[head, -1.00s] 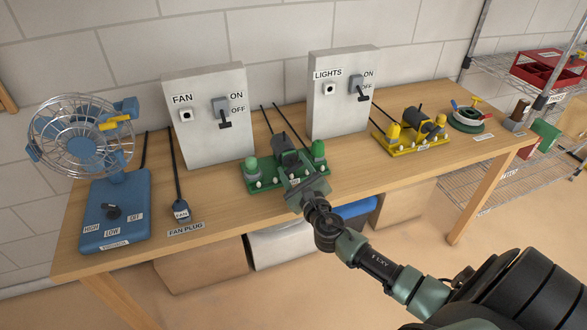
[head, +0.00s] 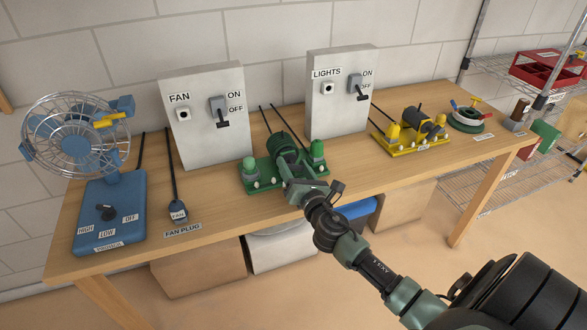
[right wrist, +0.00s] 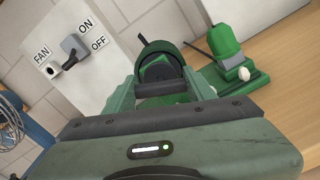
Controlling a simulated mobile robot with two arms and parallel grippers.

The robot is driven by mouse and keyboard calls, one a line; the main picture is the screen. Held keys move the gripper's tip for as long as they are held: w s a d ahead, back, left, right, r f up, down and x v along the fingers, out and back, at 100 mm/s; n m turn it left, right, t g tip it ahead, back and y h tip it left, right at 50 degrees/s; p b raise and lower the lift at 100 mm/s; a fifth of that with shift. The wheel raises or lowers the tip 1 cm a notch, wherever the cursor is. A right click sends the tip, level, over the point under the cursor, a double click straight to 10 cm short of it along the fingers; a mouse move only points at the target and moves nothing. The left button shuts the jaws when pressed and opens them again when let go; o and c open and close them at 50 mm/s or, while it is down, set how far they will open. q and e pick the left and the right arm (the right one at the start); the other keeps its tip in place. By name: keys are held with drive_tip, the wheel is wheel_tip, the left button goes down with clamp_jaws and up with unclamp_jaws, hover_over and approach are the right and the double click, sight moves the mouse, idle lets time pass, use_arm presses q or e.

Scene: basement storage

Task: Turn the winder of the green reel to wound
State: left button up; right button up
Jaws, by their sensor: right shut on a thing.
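The green reel (head: 282,144) stands on the workbench between the two switch panels, with a dark drum and two green posts on a green base. My right gripper (head: 291,174) reaches it from the front and is shut at the front of the drum, on what appears to be the winder. The gripper mostly hides the winder, so its position cannot be read. In the right wrist view the drum (right wrist: 160,62) lies just beyond the fingers, and a green post (right wrist: 223,45) stands to the right. My left gripper is not in view.
The FAN panel (head: 190,105) and LIGHTS panel (head: 325,110) stand behind the reel. A yellow reel (head: 410,136) is to the right. A blue fan (head: 110,210) and fan plug (head: 178,210) are to the left. Bare tabletop (head: 226,206) lies in front.

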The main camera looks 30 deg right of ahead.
drive_tip(key=m, duration=0.4)
drive_tip(key=shift+d+f+m+b, duration=0.1)
drive_tip(key=shift+f+m+b, duration=0.05)
drive_tip(key=shift+m+b, duration=0.2)
drive_tip(key=m, duration=0.3)
drive_tip(key=shift+m, duration=0.35)
drive_tip(key=m, duration=0.3)
drive_tip(key=shift+f+m, duration=0.1)
drive_tip(key=shift+m, duration=0.2)
drive_tip(key=m+p, duration=0.1)
drive_tip(key=m, duration=0.3)
drive_tip(key=shift+m, duration=0.3)
drive_tip(key=m+p, duration=0.1)
drive_tip(key=m, duration=0.2)
drive_tip(key=shift+f+m, duration=0.1)
drive_tip(key=shift+m, duration=0.2)
drive_tip(key=m+p, duration=0.1)
drive_tip(key=m, duration=0.2)
drive_tip(key=shift+m, duration=0.3)
drive_tip(key=m+p, duration=0.1)
drive_tip(key=m, duration=0.2)
drive_tip(key=shift+f+m+p, duration=0.1)
drive_tip(key=shift+m+p, duration=0.2)
drive_tip(key=shift+a+f+m+p, duration=0.15)
drive_tip(key=shift+m+p, duration=0.4)
drive_tip(key=shift+m, duration=1.35)
